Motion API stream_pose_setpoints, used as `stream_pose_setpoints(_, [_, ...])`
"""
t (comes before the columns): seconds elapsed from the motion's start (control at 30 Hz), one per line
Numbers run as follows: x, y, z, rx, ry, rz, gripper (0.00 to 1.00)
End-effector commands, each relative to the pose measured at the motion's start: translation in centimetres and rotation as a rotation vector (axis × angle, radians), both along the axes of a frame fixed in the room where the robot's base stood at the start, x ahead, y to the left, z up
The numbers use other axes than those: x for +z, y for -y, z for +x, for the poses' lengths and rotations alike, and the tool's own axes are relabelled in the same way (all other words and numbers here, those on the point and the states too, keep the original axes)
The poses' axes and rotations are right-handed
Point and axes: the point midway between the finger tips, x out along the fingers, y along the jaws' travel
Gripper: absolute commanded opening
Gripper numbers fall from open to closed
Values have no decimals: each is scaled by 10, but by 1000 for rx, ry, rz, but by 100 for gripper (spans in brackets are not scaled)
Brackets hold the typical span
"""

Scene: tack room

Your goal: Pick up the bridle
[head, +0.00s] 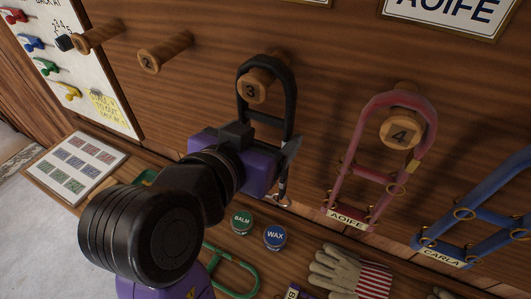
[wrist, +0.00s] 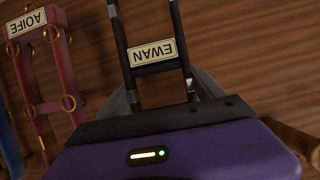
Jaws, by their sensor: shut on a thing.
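A black bridle (head: 290,97) hangs with its top loop around the wooden peg numbered 3 (head: 255,87). In the wrist view the bridle (wrist: 150,68) carries a plate reading EWAN (wrist: 152,52). My gripper (head: 286,152) is at the bridle's lower part and hides much of it in the head view. In the wrist view my gripper (wrist: 165,92) has a finger on each side of the black straps, shut on them below the plate. A red bridle (head: 428,127) with an AOIFE plate hangs on peg 4. It also shows in the wrist view (wrist: 33,85).
A blue bridle (head: 480,215) marked CARLA hangs at the right. Peg 2 (head: 165,52) and the peg left of it (head: 100,36) are bare. Below lie balm (head: 241,222) and wax (head: 275,237) tins, gloves (head: 340,272) and a card (head: 75,167).

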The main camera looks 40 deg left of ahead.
Motion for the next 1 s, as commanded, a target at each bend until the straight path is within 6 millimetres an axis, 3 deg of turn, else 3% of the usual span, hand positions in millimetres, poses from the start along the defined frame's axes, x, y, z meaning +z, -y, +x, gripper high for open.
stream_pose_setpoints(0.03, [0,0,0,0,0,0,14])
stream_pose_setpoints(0.1, [2,0,0,0,3,3,4])
stream_pose_setpoints(0.47, [7,0,0,0,4,4,4])
stream_pose_setpoints(0.77, [39,0,1,-2,5,8,4])
stream_pose_setpoints(1.0, [36,10,-47,4,5,4,4])
